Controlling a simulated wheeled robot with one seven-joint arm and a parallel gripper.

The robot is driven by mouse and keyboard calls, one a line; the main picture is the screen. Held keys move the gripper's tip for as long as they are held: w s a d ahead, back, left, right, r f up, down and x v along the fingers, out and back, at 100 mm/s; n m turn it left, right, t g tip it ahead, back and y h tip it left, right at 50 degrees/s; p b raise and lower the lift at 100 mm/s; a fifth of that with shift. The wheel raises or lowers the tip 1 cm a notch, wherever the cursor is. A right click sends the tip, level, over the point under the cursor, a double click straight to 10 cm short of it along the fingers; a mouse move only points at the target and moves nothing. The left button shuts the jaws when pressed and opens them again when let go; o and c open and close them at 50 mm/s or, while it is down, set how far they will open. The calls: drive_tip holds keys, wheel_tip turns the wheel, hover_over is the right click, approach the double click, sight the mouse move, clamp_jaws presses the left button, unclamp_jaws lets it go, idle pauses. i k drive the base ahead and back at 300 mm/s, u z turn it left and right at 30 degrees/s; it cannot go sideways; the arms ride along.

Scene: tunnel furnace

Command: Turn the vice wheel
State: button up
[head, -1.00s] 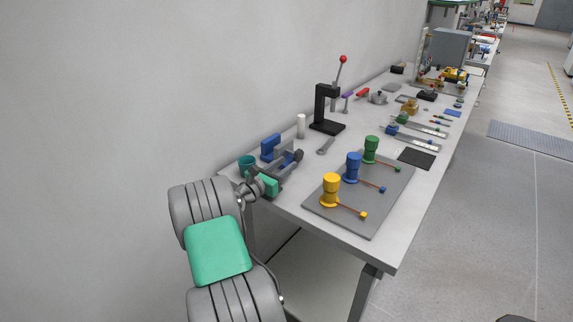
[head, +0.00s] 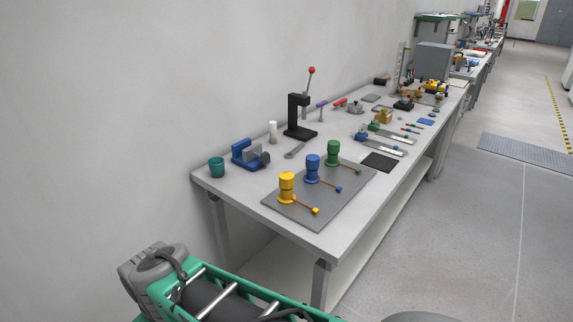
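The vice (head: 240,156) is small and blue with a grey jaw block. It stands at the near left end of the long grey workbench (head: 222,190). Its dark grey wheel (head: 265,161) is on the right side of the vice and faces the bench front. Nothing covers the vice or the wheel, and nothing touches the wheel. My gripper is not in view. Grey and green parts of my own body show low in the picture, below and in front of the bench. I cannot tell the wheel's angle at this size.
A teal cup (head: 216,167) stands left of the vice, and a white cylinder (head: 273,131) behind it. A grey board (head: 325,200) with yellow, blue and green valves lies to the right. A black press (head: 298,118) stands farther back. Open floor (head: 450,230) lies right of the bench.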

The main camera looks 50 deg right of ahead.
sight(264, 158)
drive_tip(key=z, duration=0.15)
drive_tip(key=k, duration=0.35)
drive_tip(key=z, duration=0.65)
drive_tip(key=i, duration=0.8)
drive_tip(key=u, duration=1)
drive_tip(key=i, duration=0.45)
drive_tip(key=u, duration=0.45)
